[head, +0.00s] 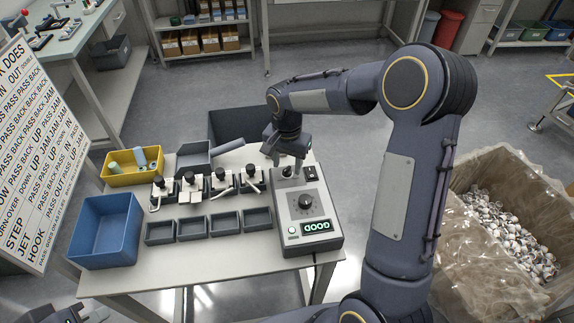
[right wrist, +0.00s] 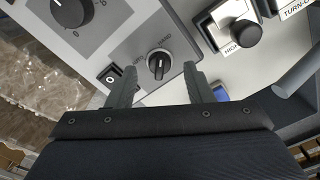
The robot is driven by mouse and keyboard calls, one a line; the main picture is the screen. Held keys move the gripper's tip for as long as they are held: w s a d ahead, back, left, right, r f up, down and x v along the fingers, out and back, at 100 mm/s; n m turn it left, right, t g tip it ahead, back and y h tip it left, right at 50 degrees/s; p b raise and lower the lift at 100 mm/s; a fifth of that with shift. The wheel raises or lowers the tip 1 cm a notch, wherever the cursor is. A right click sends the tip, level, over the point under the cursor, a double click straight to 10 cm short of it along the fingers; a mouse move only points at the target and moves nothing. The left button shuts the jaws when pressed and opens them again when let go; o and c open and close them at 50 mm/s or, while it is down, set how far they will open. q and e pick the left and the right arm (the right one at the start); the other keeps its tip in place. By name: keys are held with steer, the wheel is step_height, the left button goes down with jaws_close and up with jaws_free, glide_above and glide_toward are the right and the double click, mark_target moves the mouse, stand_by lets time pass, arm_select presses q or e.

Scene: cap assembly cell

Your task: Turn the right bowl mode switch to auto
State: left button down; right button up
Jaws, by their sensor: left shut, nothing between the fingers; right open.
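The mode switch (right wrist: 158,66) is a black round knob with a pale line on the grey control box (head: 307,232). No contact with the knob can be made out. In the head view my right gripper (head: 287,160) points down over the far end of the box. A small dark part of my left gripper (head: 78,315) shows at the bottom left edge.
The box carries a large dial (head: 306,202), a lit green display (head: 317,226) and a rocker switch (right wrist: 112,76). Several small switch units and grey trays (head: 258,218) stand left of it. A blue bin (head: 105,232) and a yellow bin (head: 118,180) sit further left.

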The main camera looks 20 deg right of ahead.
steer(key=shift+f, duration=0.85)
steer(key=c, duration=1)
